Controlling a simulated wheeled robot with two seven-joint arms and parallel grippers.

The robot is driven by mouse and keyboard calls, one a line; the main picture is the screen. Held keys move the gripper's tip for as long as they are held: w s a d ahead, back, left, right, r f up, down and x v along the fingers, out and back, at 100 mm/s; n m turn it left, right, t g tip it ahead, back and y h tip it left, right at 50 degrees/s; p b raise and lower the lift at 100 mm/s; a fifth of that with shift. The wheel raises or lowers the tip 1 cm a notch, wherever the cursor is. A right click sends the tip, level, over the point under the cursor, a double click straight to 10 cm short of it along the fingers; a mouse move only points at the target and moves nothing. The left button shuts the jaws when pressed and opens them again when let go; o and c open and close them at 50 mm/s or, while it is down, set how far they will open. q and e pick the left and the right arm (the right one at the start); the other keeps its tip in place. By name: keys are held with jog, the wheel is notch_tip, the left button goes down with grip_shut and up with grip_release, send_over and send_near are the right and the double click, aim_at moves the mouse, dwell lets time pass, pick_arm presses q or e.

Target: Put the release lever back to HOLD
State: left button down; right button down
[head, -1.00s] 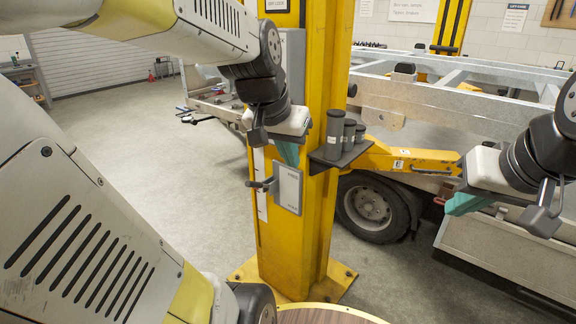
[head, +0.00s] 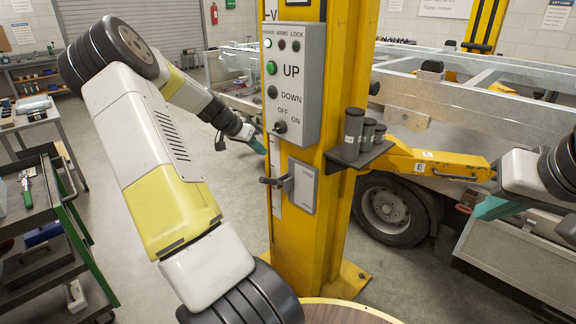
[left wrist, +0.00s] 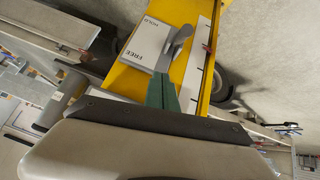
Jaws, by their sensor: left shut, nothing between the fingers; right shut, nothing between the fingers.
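The release lever (head: 273,181) is a dark handle at the left edge of a pale label plate (head: 303,187) on the yellow post. In the left wrist view, the grey lever (left wrist: 178,45) stands beside the plate (left wrist: 148,42), whose words HOLD and FREE are tilted. I cannot tell surely which word the lever is set to. My left gripper (head: 258,146) is shut and empty, left of the post and higher than the lever, apart from it. Its teal fingers (left wrist: 162,92) show below the lever in the wrist view. My right gripper (head: 490,208) is shut and empty at the far right.
A grey control box (head: 292,82) with buttons is on the post above the lever. A shelf (head: 360,155) with dark cylinders juts out right of the lever. A green tool cart (head: 50,220) stands at left. Floor between cart and post is clear.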

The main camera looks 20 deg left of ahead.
pick_arm(q)
jog(key=a, duration=0.1)
jog(key=a+f+t, duration=0.1)
jog(key=a, duration=0.1)
jog(key=shift+w+a+f, duration=0.1)
jog(key=shift+w+a, duration=0.1)
jog(key=shift+a, duration=0.1)
send_over(274, 182)
jog(key=a, duration=0.2)
jog(key=f, duration=0.7)
jog(key=shift+w+a+f, duration=0.1)
jog(key=shift+w+a, duration=0.1)
jog(key=shift+w, duration=0.05)
jog(key=shift+s+a+f+n, duration=0.15)
jog(key=shift+s+f, duration=0.2)
jog(key=shift+f, duration=0.2)
jog(key=shift+s+f+n, duration=0.15)
jog(key=shift+s+f, duration=0.15)
jog(key=shift+f, duration=0.2)
jog(key=shift+s+f, duration=0.4)
jog(key=shift+f, duration=0.25)
jog(key=shift+s+a+f, duration=0.1)
